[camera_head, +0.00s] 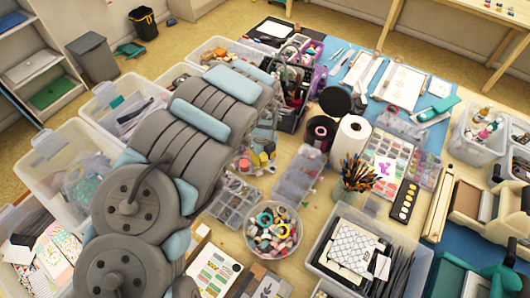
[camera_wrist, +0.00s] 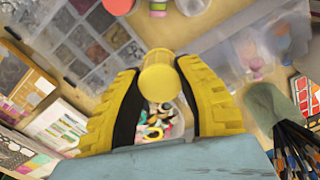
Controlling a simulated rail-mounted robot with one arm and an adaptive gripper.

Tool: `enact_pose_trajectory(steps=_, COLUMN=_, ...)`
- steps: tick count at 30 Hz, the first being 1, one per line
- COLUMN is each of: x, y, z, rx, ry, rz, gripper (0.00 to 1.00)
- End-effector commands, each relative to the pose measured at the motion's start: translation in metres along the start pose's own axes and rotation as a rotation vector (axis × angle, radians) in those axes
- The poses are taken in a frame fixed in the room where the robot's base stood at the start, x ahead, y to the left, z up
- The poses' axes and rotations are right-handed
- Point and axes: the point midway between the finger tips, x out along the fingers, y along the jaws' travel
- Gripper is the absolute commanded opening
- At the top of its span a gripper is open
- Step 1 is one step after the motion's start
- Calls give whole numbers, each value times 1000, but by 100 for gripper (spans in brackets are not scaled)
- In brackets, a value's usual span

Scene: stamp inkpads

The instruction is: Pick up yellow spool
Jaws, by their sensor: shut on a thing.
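The yellow spool (camera_wrist: 160,80) is in the wrist view, between the tips of my gripper's two yellow fingers (camera_wrist: 159,72). My gripper is shut on it, with a finger against each side. The spool shows its round end toward the camera. Below and behind it is a round container of colourful tape rolls (camera_wrist: 155,128), partly covered by the fingers.
The tape container (camera_head: 273,229) stands on the table beside a clear compartment box (camera_head: 235,203). A cup of pencils (camera_head: 356,172) stands right of it, with a white paper roll (camera_head: 348,140) behind. Bins crowd the left and front; little bare table shows.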

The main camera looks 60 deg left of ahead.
Motion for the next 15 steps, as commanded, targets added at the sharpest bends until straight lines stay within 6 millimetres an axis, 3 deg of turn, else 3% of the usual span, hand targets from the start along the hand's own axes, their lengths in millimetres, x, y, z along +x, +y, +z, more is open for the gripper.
enact_pose_trajectory(steps=15, x=-23, y=33, z=-24, rx=-1, ry=4, rz=3, gripper=10)
